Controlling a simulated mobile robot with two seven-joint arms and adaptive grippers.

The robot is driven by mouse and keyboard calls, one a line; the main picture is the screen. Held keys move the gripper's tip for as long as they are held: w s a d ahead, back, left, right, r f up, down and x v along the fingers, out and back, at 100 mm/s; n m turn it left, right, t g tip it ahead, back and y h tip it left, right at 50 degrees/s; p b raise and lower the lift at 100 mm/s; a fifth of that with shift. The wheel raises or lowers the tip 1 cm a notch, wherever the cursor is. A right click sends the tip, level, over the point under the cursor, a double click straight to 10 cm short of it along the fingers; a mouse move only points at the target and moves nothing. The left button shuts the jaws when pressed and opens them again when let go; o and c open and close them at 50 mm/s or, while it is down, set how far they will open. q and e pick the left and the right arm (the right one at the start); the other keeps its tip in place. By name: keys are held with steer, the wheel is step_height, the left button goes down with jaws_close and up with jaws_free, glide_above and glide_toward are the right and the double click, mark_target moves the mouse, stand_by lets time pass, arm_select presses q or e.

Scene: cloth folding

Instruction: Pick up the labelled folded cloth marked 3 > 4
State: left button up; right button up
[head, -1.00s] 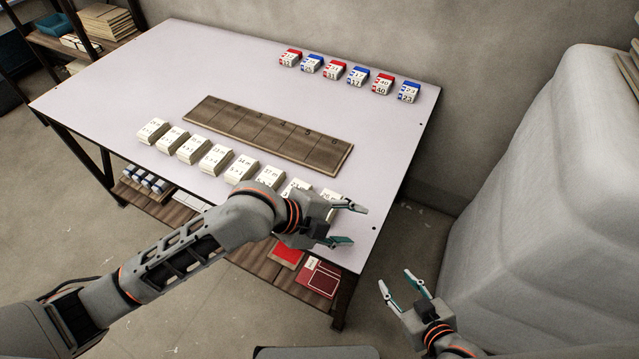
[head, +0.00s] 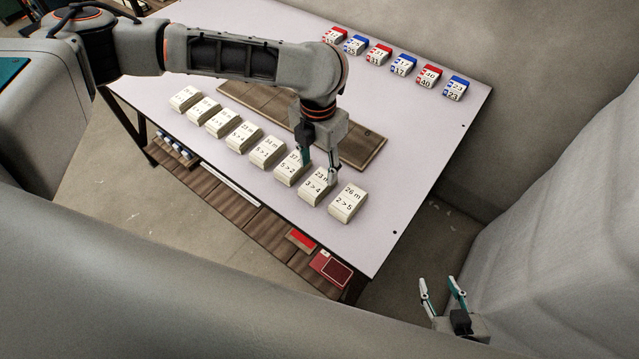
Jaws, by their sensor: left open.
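The folded cloth marked 3 > 4 (head: 313,193) is a white bundle near the right end of a row of labelled white bundles on the table (head: 420,180). My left gripper (head: 318,170) is open, pointing down right at this cloth's back side. One finger is by its right back corner, the other by its left back side. I cannot tell whether the fingers touch it. My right gripper (head: 441,284) is open and empty, off the table at the lower right.
The cloth marked 2 > 5 (head: 347,204) sits close on the right and the one marked 5 > 2 (head: 291,170) close on the left. A brown numbered board (head: 262,108) lies behind. Red and blue tagged bundles (head: 379,54) line the back edge.

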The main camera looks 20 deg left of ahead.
mark_target(318, 182)
arm_select(q)
step_height(318, 182, down, 8)
steer(key=shift+w+a+r+b, duration=0.1)
steer(key=shift+w+b, duration=0.05)
steer(key=shift+b, duration=0.6)
steer(key=c, duration=0.9)
